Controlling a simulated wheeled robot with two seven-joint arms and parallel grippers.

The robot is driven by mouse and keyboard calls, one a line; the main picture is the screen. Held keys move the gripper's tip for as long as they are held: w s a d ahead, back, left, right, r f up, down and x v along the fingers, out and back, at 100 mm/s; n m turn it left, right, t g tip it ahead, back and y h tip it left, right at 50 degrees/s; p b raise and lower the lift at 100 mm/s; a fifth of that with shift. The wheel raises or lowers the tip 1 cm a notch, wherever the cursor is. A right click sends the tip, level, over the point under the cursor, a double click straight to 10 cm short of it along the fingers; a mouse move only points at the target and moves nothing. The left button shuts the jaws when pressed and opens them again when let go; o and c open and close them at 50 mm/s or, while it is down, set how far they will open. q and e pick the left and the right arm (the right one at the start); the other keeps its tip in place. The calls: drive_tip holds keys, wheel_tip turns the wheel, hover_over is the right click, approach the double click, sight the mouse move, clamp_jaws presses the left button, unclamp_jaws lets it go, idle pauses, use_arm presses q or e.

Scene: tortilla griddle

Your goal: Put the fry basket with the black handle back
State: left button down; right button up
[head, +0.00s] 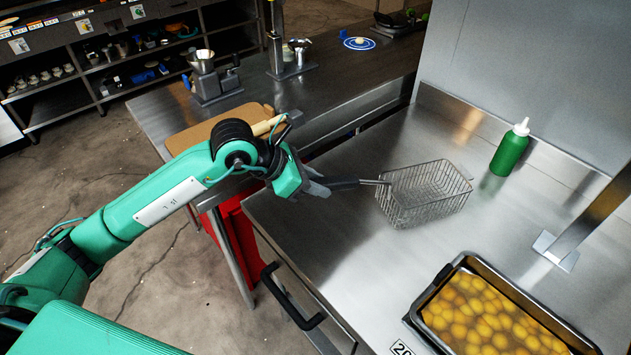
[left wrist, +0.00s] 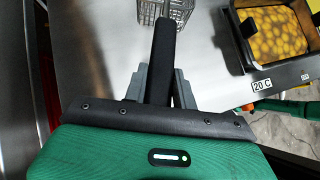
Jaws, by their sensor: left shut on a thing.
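The fry basket (head: 425,195) is a wire mesh basket with a black handle (head: 345,183). It is over the steel counter, left of the green bottle; I cannot tell whether its bottom touches the counter. My left gripper (head: 318,187) is shut on the black handle, near its left end. In the left wrist view the handle (left wrist: 164,60) runs up between the two grey fingers of the gripper (left wrist: 161,85), and part of the basket (left wrist: 165,10) shows at the top edge. The basket looks empty. My right gripper is not in view.
A fryer tray of round yellow pieces (head: 490,315) sits in the counter at the lower right, behind a "20 C" label. A green bottle (head: 510,150) stands behind the basket. A steel post (head: 590,220) rises at right. A cutting board (head: 220,127) lies on the far-left table.

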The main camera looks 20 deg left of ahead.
use_arm(q)
drive_tip(key=shift+f, duration=0.35)
drive_tip(key=c, duration=1.1)
unclamp_jaws()
